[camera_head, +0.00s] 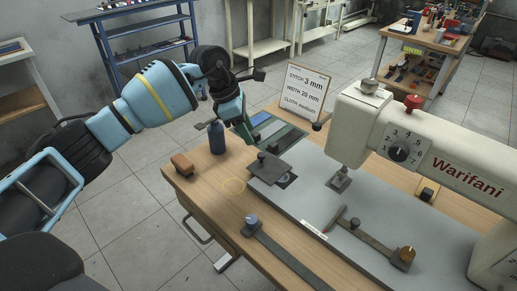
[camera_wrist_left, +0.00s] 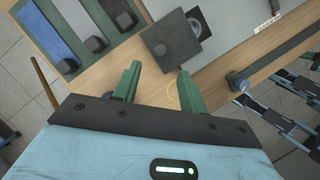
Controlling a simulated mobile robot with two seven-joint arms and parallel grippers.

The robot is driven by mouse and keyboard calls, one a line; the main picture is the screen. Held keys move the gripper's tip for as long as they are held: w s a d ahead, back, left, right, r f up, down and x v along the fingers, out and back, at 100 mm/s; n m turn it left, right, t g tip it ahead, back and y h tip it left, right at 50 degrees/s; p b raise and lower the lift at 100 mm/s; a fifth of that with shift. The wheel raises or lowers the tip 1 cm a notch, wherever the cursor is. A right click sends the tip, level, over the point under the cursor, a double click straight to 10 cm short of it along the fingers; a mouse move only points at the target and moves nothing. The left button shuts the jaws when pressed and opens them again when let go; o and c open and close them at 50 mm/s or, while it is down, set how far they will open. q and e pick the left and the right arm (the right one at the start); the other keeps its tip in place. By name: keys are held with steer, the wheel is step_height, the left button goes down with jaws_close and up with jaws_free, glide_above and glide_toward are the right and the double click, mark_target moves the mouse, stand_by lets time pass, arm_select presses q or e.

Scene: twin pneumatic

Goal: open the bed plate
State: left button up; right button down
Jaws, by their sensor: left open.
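The bed plate (camera_head: 264,175) is a dark square plate with a small block-like knob, at the left end of the sewing machine's grey bed (camera_head: 310,188). A round part in a recess (camera_head: 286,180) shows at its right edge. In the left wrist view the bed plate (camera_wrist_left: 183,40) lies ahead of the fingers, with the round part beside it. My left gripper (camera_head: 246,130) is above the table, behind the plate and slightly left of it. Its green fingers (camera_wrist_left: 158,86) are apart with nothing between them, clear of the plate. My right gripper is not in view.
Colored cloth strips with dark weights (camera_head: 278,133) lie behind the plate. A blue bottle (camera_head: 216,138) and a brown block (camera_head: 182,164) stand at the table's left. The machine's needle head (camera_head: 340,178) is to the plate's right. A knobbed bar (camera_head: 285,257) lies in front.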

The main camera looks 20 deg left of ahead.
mark_target(261, 154)
arm_select(q)
steer(key=shift+x, duration=3.95)
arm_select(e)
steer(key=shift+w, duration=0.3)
